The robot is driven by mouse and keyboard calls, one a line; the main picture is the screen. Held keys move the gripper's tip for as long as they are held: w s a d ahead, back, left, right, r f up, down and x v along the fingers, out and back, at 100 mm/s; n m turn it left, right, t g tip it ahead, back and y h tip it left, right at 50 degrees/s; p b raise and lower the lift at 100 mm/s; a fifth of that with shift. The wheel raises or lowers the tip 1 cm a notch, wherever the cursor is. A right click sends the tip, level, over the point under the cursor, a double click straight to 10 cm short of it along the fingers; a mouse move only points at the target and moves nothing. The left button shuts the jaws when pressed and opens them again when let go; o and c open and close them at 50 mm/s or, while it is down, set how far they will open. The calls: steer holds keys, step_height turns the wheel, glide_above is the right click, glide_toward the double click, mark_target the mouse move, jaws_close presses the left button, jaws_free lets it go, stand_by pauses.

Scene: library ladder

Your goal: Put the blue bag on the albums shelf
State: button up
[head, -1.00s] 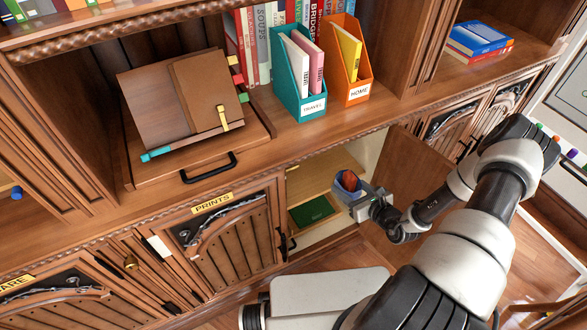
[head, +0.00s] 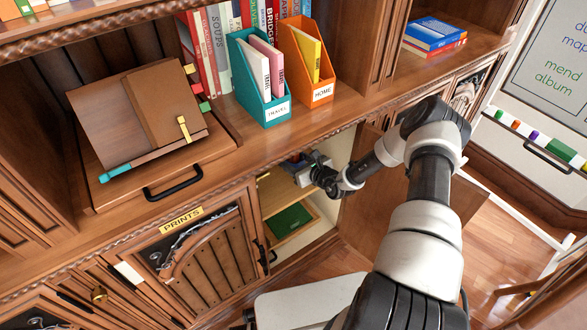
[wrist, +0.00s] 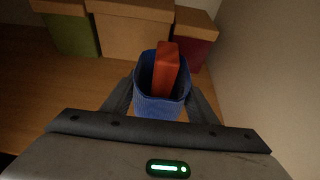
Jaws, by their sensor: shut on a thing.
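The blue bag (wrist: 157,106) is open at the top, with an orange-red block (wrist: 166,70) standing in it. My gripper (wrist: 160,93) is shut on the bag, one finger at each side. In the head view my gripper (head: 310,166) reaches into the open cabinet below the counter, and the bag (head: 293,164) shows only in part under the counter edge. A wooden shelf (wrist: 60,95) lies under and beyond the bag; I cannot tell whether the bag touches it. The same shelf shows in the head view (head: 276,192). No albums label is readable on it.
At the shelf's back stand a green-fronted box (wrist: 75,37), a tan box (wrist: 130,40) and a maroon-fronted box (wrist: 193,50). A pale wall (wrist: 265,75) bounds the right side. The open cabinet door (head: 385,205) is beside my arm. A green item (head: 288,221) lies below the shelf.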

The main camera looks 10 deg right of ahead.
steer(key=shift+s+f+b, duration=0.1)
steer(key=shift+f+b, duration=0.45)
steer(key=shift+f, duration=1.15)
steer(key=shift+f, duration=0.1)
steer(key=shift+f, duration=0.15)
steer(key=o, duration=1.2)
steer(key=shift+r, duration=0.3)
steer(key=p+v, duration=0.3)
steer(key=v, duration=0.9)
steer(key=shift+d, duration=0.1)
